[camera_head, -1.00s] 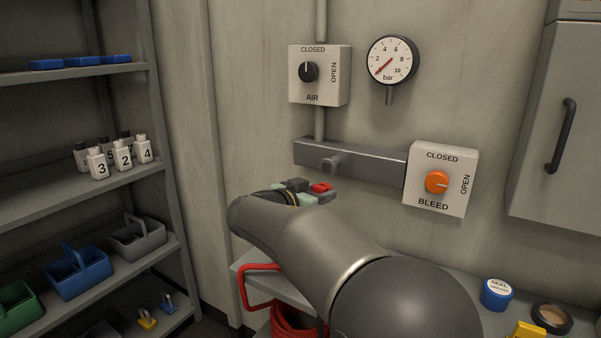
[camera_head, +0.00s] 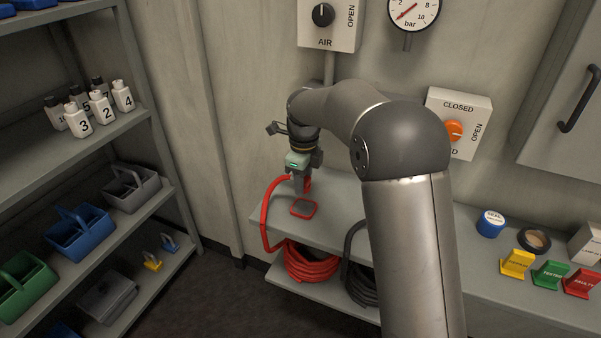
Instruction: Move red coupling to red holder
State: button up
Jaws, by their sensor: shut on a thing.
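My gripper (camera_head: 303,186) points down over the left end of the bench. It is shut on the red coupling (camera_head: 308,185), which is small and partly hidden by the fingers. A red hose (camera_head: 267,205) runs from beside the gripper over the bench edge. A flat square pad with a red rim, apparently the red holder (camera_head: 304,208), lies on the bench just below the gripper. A small gap seems to show between the fingers and the pad, but I cannot tell its size.
Coiled red hose (camera_head: 312,262) and black hose (camera_head: 361,285) lie on the shelf under the bench (camera_head: 345,205). A blue tin (camera_head: 491,223), tape roll (camera_head: 534,240) and coloured tags stand at right. A BLEED valve box (camera_head: 478,112) is on the wall. Shelving stands left.

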aim_at(304, 208)
jog(key=shift+d+f+b, duration=0.2)
jog(key=shift+f+b, duration=0.85)
jog(key=shift+f, duration=0.35)
jog(key=shift+f+b, duration=1)
jog(key=shift+f, duration=0.45)
jog(key=shift+a+f, duration=0.1)
jog(key=shift+f, duration=0.35)
jog(key=o, duration=1.4)
jog(key=shift+c, duration=0.2)
jog(key=shift+r, duration=0.1)
notch_tip(304, 208, up, 17)
jog(key=p, duration=0.1)
jog(key=s+d+f+n+p, duration=0.1)
jog(key=s+d+n, duration=0.5)
jog(key=s, duration=0.2)
jog(key=s+d+f+n+p, duration=0.1)
jog(key=s+d+n, duration=0.45)
jog(key=s, duration=0.25)
jog(key=s+d+f+n, duration=0.2)
jog(key=s+f+n, duration=0.2)
jog(key=s, duration=0.4)
jog(key=s+d+f+n, duration=0.2)
jog(key=s+f+n, duration=0.2)
jog(key=s+n, duration=0.3)
jog(key=shift+s+d+p, duration=0.25)
jog(key=shift+s+p, duration=0.05)
jog(key=shift+s, duration=0.95)
